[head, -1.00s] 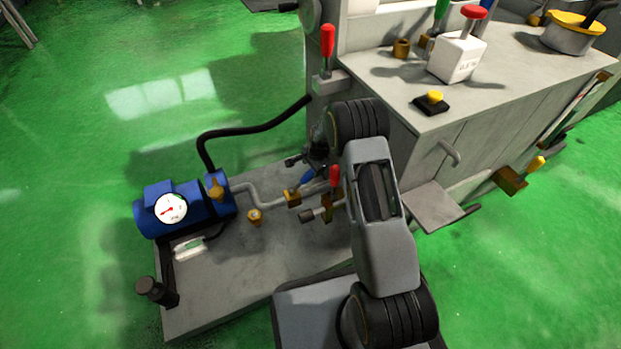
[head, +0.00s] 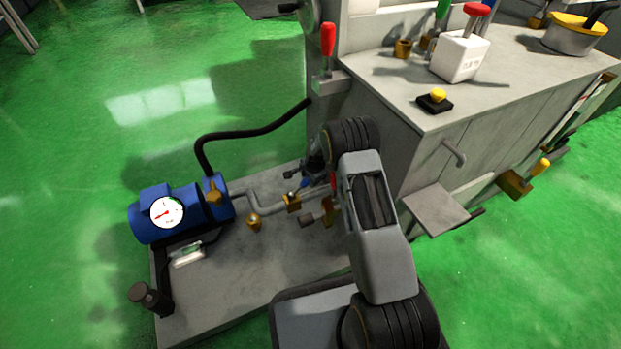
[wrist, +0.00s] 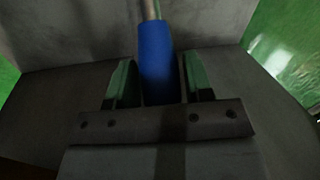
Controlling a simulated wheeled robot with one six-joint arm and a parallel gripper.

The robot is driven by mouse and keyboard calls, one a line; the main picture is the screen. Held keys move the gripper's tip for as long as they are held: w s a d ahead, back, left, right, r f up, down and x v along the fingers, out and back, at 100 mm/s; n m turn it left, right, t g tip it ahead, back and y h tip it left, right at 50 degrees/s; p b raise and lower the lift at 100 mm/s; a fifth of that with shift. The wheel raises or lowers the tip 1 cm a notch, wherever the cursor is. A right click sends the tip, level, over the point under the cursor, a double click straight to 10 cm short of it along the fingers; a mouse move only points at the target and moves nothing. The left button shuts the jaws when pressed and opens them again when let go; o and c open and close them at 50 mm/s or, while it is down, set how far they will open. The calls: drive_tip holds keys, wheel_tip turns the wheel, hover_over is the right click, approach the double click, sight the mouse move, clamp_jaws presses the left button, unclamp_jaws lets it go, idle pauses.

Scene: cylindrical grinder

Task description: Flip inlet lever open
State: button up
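A lever with a blue grip (wrist: 157,72) and a metal shaft stands between the two green fingers of my gripper (wrist: 158,62) in the wrist view. Narrow gaps show beside the grip, so the fingers look open around it. In the head view a small bit of blue handle (head: 305,183) shows by the pipework, below the dark end of my arm. A red-handled lever (head: 333,181) beside it is mostly hidden by my arm. No label shows which one is the inlet lever.
A blue pump (head: 185,210) with a white gauge stands on the grey base plate (head: 250,285). A bent pipe (head: 262,207) runs from it toward the valves. The grey machine cabinet (head: 430,150) rises to the right. Green floor is clear at left.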

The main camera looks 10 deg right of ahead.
clamp_jaws()
drive_tip(key=shift+r, duration=0.1)
